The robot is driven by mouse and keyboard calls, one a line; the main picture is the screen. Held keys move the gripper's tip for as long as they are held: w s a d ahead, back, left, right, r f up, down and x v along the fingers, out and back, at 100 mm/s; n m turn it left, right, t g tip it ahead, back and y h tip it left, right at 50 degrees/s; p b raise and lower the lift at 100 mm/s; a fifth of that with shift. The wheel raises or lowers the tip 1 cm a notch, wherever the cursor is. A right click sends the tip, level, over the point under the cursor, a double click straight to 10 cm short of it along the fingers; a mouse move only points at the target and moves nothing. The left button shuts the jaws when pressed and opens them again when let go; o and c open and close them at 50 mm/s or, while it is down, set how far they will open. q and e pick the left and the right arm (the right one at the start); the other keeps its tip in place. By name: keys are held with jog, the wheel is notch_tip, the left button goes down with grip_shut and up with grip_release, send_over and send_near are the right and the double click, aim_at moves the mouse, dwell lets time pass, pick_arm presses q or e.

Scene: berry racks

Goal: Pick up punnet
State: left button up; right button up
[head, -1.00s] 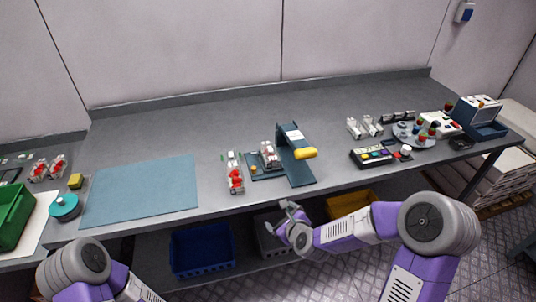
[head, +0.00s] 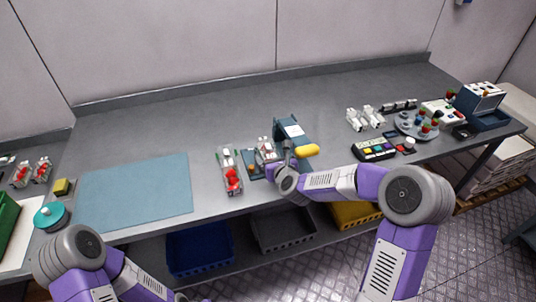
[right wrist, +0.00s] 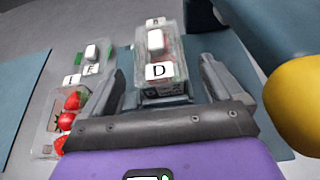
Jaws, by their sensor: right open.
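A clear punnet (right wrist: 155,42) with white lid tabs, one marked D, sits on the small dark blue stand (right wrist: 160,92). In the head view this punnet (head: 265,146) is beside the dark blue press with a yellow handle. My right gripper (right wrist: 163,68) is open, with its fingers reaching along both sides of the punnet; I cannot tell whether they touch it. In the head view my right gripper (head: 280,166) comes over the stand from the front right. A second clear punnet with red strawberries (right wrist: 72,110) lies to the left. My left gripper is out of view; only its arm shows.
The yellow handle (right wrist: 300,100) and press arm (right wrist: 240,25) stand close on the right of my right gripper. A blue mat (head: 135,192) lies left. A button panel (head: 374,149) and white cartons (head: 365,118) stand right. The table behind is clear.

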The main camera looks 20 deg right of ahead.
aim_at(269, 150)
jog(key=shift+w+a+f, duration=0.1)
jog(key=shift+w+f, duration=0.05)
jog(key=shift+w, duration=1.25)
jog(key=shift+w+f, duration=0.1)
jog(key=shift+w, duration=1.25)
jog(key=shift+c, duration=0.2)
jog(key=c, duration=1.1)
